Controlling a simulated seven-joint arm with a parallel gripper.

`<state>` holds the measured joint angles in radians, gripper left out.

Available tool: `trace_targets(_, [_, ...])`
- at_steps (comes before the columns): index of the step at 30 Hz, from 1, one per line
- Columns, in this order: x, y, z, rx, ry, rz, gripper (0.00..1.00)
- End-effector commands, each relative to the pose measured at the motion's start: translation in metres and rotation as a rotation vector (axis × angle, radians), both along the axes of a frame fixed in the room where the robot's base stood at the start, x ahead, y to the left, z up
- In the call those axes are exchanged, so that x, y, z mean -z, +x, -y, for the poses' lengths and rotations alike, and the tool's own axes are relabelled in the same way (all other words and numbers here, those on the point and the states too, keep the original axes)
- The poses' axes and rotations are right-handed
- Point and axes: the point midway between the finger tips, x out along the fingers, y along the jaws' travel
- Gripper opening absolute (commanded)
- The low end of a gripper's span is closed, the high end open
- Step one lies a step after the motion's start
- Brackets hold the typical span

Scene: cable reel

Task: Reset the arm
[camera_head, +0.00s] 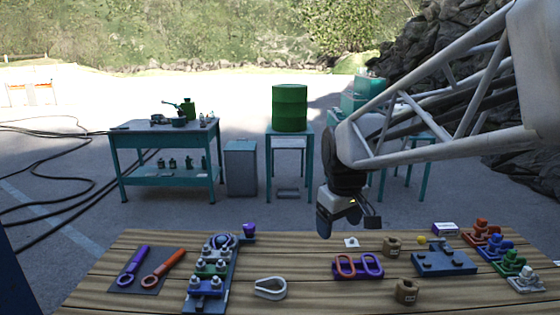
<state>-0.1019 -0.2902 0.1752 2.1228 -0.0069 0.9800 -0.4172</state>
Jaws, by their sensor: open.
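My gripper (324,222) hangs at the end of my arm, which reaches in from the upper right. It points down above the far edge of the wooden table (335,292), near its middle. The jaws are open, and nothing shows between them. The gripper is clear of the items on the table. The nearest items are a small white square piece (351,243) and a purple and orange double-ring part (358,267).
Left on the table lie purple and orange wrenches (163,268) and a clamp board (209,284). A grey metal loop (270,288) and tan cylinders (406,291) lie mid-table. A blue block (443,261) and coloured clamps (494,249) are right. A green drum (289,108) stands behind.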

Motion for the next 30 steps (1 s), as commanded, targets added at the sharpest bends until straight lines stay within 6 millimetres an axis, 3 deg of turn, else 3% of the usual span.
trace_targets(11, [0.010,-0.103,0.031,0.231,0.033,0.035,0.77])
trace_targets(21, [0.036,-0.187,0.050,0.430,0.065,0.062,0.77])
trace_targets(30, [0.053,-0.225,0.056,0.528,0.083,0.077,0.77])
